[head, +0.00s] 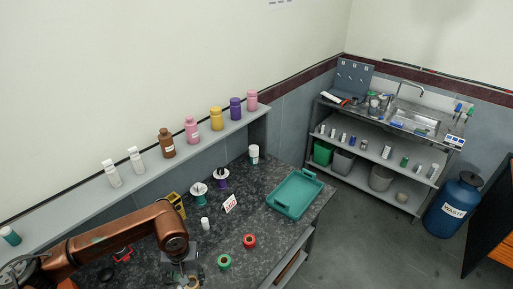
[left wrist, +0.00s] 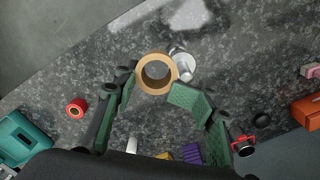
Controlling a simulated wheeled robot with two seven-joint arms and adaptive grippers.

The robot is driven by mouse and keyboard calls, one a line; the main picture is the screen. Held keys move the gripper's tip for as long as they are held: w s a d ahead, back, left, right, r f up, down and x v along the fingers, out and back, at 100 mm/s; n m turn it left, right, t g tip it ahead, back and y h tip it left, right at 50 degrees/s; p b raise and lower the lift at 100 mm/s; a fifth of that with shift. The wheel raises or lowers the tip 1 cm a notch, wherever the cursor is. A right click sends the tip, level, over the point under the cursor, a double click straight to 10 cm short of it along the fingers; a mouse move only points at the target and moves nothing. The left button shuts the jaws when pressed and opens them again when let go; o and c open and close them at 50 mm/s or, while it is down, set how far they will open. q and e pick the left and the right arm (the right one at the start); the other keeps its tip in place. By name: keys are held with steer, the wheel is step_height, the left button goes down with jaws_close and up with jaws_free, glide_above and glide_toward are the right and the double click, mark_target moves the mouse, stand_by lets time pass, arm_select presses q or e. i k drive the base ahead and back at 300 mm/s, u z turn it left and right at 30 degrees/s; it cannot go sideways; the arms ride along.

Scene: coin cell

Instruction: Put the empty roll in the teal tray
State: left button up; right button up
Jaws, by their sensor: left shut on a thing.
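The empty roll (left wrist: 142,80) is a tan cardboard ring with an open middle, in the left wrist view. My left gripper (left wrist: 156,86) has its green-padded fingers on both sides of it and is shut on it. In the head view my left gripper (head: 184,272) is at the bottom, over the near part of the dark bench; the roll is mostly hidden there. The teal tray (head: 296,193) sits at the bench's right end and looks empty. Its edge also shows at the lower left of the left wrist view (left wrist: 22,138). My right gripper is not in view.
A red roll (head: 249,241) and a green roll (head: 224,262) lie on the bench between my gripper and the tray. A small sign (head: 230,204), a white bottle (head: 205,223) and two holders stand behind. Several bottles line the shelf (head: 85,203) above.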

mark_target(295, 196)
steer(key=z, duration=0.35)
steer(key=i, duration=0.35)
steer(key=z, duration=0.8)
steer(key=i, duration=1.45)
steer(key=u, duration=0.45)
